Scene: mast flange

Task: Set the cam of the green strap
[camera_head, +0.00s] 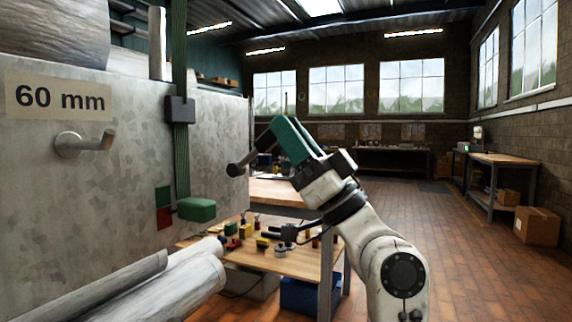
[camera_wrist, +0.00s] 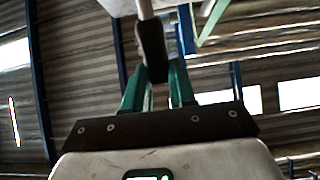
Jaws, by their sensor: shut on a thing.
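The green strap (camera_head: 181,65) hangs down the galvanized panel, through a dark buckle block (camera_head: 180,110). A green padded piece (camera_head: 197,209) sits at its lower end, beside a red and green mark (camera_head: 164,208). My gripper (camera_head: 272,130), with green fingers, is right of the strap at the panel's right edge. It is shut on a dark lever (camera_head: 237,169), whose rounded end points down-left. In the wrist view the lever's dark grip (camera_wrist: 152,45) is between the fingertips, on a pale rod. Whether the lever joins the buckle cannot be told.
A metal peg (camera_head: 70,145) sticks out below the "60 mm" label (camera_head: 58,96). Pale rolls (camera_head: 170,285) lie below the panel. A wooden table (camera_head: 285,260) with small coloured parts stands behind my arm.

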